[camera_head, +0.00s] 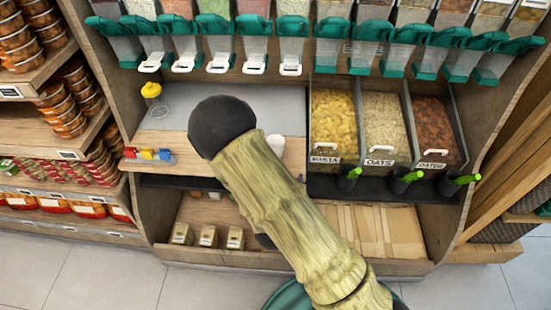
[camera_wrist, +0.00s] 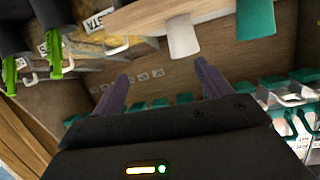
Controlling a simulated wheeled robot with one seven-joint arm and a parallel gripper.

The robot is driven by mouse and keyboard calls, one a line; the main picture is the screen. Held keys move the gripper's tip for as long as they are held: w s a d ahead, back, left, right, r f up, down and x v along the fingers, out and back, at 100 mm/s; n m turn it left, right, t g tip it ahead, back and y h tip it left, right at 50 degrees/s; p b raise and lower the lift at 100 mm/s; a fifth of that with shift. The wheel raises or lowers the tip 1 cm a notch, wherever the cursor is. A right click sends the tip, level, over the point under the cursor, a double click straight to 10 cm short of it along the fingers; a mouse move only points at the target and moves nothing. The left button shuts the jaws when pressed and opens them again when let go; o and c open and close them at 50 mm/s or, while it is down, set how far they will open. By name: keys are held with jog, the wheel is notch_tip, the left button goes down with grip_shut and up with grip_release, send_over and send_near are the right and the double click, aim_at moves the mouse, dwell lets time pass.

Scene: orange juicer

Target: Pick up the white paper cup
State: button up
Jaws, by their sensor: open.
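The white paper cup (camera_wrist: 184,38) shows in the wrist view, in front of my gripper and above the gap between its fingers in the picture. My gripper (camera_wrist: 160,84) is open, its two dark fingers spread with nothing between them. The cup is apart from both fingers. In the head view a white rounded shape that looks like the cup (camera_head: 276,144) shows on the wooden counter, partly hidden behind my arm. My gripper is hidden there by my arm.
Pasta (camera_head: 333,122), oats (camera_head: 383,127) and dates (camera_head: 434,132) bins stand to the right. A yellow-topped jar (camera_head: 152,96) and small coloured items (camera_head: 149,155) are left. Teal-handled dispensers (camera_head: 290,45) hang above. A teal object (camera_wrist: 256,18) is beside the cup in the wrist view.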

jog(key=s+a+f+n+t+y+b, duration=0.2)
jog(key=a+t, duration=0.1)
jog(key=shift+s+a, duration=0.1)
jog(key=shift+s, duration=0.15)
jog(key=shift+w, duration=0.1)
jog(key=w+p, duration=0.1)
jog(key=w, duration=1)
jog(key=shift+w, duration=0.5)
jog(key=shift+w, duration=0.1)
